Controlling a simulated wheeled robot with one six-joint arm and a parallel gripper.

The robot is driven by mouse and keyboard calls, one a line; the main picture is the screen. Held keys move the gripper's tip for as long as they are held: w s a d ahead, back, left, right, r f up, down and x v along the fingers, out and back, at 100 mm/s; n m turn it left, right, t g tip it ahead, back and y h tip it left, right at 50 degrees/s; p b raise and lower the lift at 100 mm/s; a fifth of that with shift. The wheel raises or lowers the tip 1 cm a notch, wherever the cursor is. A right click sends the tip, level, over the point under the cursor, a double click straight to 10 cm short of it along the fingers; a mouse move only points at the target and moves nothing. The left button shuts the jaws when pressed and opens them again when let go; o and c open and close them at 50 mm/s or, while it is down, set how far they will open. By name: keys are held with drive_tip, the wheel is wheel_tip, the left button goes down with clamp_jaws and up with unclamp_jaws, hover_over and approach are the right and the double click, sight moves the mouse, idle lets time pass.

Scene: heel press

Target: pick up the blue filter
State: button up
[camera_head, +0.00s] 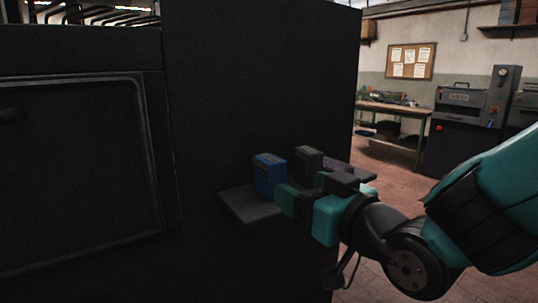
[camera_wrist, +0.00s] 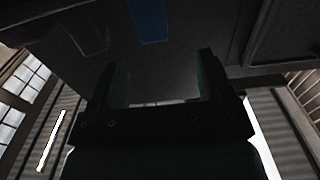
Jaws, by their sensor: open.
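The blue filter (camera_head: 269,176) is a small upright box on a grey shelf (camera_head: 243,205) that juts from the dark machine's side. My gripper (camera_head: 303,190) is open, just right of and in front of the blue filter, and appears empty. In the wrist view the blue filter (camera_wrist: 148,20) shows at the top edge, beyond the fingertips of my gripper (camera_wrist: 160,60) and roughly in line with the gap between them. The filter is not between the fingers. Its lower right part is close to the near finger in the head view.
The large dark machine (camera_head: 262,90) walls off the left. A workbench (camera_head: 398,110) and a grey press (camera_head: 463,115) stand far back right.

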sight(279, 171)
drive_tip(key=p+x, duration=0.5)
drive_tip(key=p, duration=0.3)
drive_tip(key=shift+r, duration=0.2)
drive_tip(key=shift+w+a+f+p, duration=0.15)
drive_tip(key=shift+w+a+f, duration=0.05)
drive_tip(key=shift+w, duration=0.2)
drive_tip(key=shift+w+a+f+p, duration=0.15)
drive_tip(key=shift+w+a, duration=0.05)
drive_tip(key=shift+w, duration=0.15)
drive_tip(key=x, duration=0.3)
drive_tip(key=d+p+x, duration=0.1)
drive_tip(key=shift+w+a+r, duration=0.15)
drive_tip(key=shift+w+a, duration=0.05)
drive_tip(key=shift+w, duration=0.3)
drive_tip(key=shift+w+a, duration=0.1)
drive_tip(key=shift+w, duration=0.05)
drive_tip(key=c, duration=1)
